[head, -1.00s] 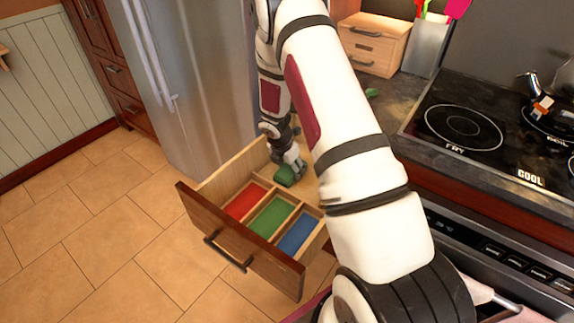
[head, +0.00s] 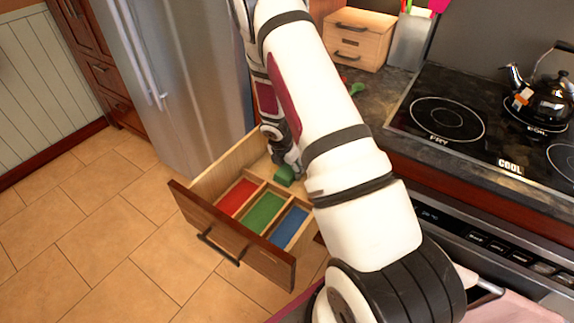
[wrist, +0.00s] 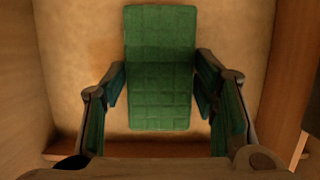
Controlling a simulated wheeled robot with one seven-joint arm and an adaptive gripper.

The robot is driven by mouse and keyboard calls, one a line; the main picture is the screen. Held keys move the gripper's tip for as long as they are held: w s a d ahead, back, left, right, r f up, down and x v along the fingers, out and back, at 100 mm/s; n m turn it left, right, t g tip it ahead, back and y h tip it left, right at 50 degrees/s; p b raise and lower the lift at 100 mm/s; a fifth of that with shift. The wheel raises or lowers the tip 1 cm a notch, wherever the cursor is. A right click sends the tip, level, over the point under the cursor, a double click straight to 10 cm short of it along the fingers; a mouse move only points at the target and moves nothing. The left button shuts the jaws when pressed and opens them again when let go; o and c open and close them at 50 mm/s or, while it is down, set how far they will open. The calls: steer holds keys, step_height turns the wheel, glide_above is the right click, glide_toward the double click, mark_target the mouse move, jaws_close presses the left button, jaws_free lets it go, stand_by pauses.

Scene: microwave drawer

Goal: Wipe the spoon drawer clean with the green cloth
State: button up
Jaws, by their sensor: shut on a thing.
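The wooden drawer (head: 232,236) stands open, with red (head: 237,197), green (head: 264,213) and blue (head: 290,227) compartment floors towards its front. Behind them is an undivided section. The green cloth (head: 284,175) is a quilted block in that rear section. It also shows in the wrist view (wrist: 160,68), upright in the picture over the pale drawer floor (wrist: 78,60). My gripper (wrist: 160,85) is shut on the cloth, one finger on each side. A faint brownish patch (wrist: 104,50) shows on the floor left of the cloth. My arm hides the drawer's right rear part.
The stove (head: 470,125) with a black kettle (head: 545,98) is at right. A small wooden drawer box (head: 358,45) and a green utensil (head: 356,88) are on the counter behind my arm. The fridge (head: 190,80) is left. The tiled floor before the drawer is clear.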

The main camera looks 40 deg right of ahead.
mark_target(275, 167)
steer(key=shift+s+d+f+p, duration=0.1)
steer(key=shift+s+d+p, duration=0.2)
steer(key=shift+s, duration=0.55)
steer(key=shift+s+d+f+p, duration=0.15)
steer(key=shift+s+p, duration=0.2)
steer(key=shift+s, duration=0.45)
steer(key=shift+w+a+r+b, duration=0.1)
steer(key=shift+w+a+b, duration=0.4)
steer(key=shift+w, duration=0.65)
steer(key=shift+w+a+r+b, duration=0.1)
steer(key=shift+w+a+b, duration=0.15)
steer(key=shift+w+b, duration=0.65)
steer(key=shift+w+a+r+b, duration=0.1)
steer(key=shift+w+a+b, duration=0.25)
steer(key=shift+w, duration=1.1)
